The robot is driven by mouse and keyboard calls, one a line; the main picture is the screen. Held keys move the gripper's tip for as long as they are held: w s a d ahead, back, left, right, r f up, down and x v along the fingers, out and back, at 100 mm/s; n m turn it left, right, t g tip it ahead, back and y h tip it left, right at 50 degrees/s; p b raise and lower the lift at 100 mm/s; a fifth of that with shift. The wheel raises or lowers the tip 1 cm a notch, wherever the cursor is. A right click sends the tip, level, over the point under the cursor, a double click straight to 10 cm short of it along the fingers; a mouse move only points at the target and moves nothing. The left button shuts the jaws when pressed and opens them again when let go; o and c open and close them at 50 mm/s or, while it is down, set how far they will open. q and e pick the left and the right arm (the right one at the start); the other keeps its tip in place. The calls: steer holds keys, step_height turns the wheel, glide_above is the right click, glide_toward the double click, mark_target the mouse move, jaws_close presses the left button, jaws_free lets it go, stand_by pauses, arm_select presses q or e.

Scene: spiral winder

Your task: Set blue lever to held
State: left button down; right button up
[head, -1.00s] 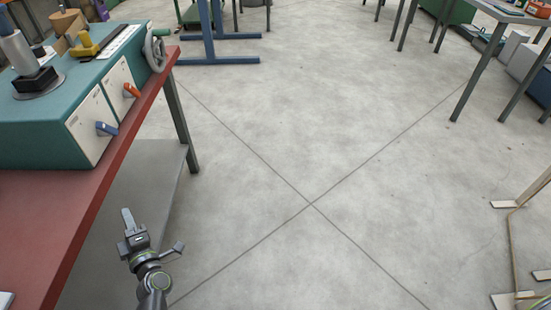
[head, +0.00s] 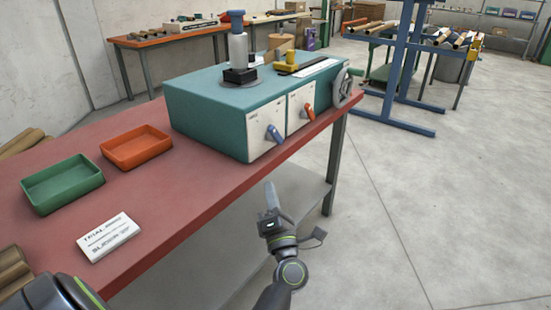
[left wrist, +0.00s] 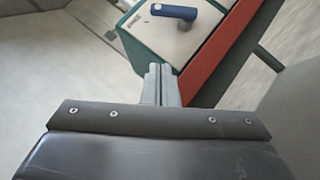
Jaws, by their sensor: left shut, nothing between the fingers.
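The blue lever (head: 273,133) sits on a white front panel of the teal machine (head: 215,123). In the left wrist view the blue lever (left wrist: 174,12) lies near the top edge. My left gripper (head: 271,194) is shut and empty, in front of the red bench edge, below and apart from the lever. In the left wrist view its fingers (left wrist: 160,82) point toward the panel. The panel's markings are too small to read. My right gripper is out of view.
An orange lever (head: 309,111) is on the neighbouring panel, right of the blue one. A handwheel (head: 343,88) is at the machine's right end. A green tray (head: 62,184), an orange tray (head: 136,147) and a label card (head: 108,237) lie on the bench (head: 185,190).

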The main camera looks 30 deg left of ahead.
mark_target(276, 135)
arm_select(q)
steer(key=w+d+r+p+x, duration=0.1)
steer(key=d+p+x, duration=0.1)
steer(key=x, duration=1)
steer(key=shift+w+a+r, duration=0.2)
steer(key=shift+w, duration=0.25)
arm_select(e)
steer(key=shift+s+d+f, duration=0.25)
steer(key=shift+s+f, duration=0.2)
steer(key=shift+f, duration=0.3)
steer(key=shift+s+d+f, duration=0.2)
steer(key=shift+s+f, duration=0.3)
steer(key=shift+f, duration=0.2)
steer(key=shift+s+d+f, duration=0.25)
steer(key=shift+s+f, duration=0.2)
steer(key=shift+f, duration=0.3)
arm_select(q)
steer(key=shift+r+m+h+p, duration=0.3)
steer(key=shift+m+p, duration=0.1)
steer(key=shift+p, duration=0.85)
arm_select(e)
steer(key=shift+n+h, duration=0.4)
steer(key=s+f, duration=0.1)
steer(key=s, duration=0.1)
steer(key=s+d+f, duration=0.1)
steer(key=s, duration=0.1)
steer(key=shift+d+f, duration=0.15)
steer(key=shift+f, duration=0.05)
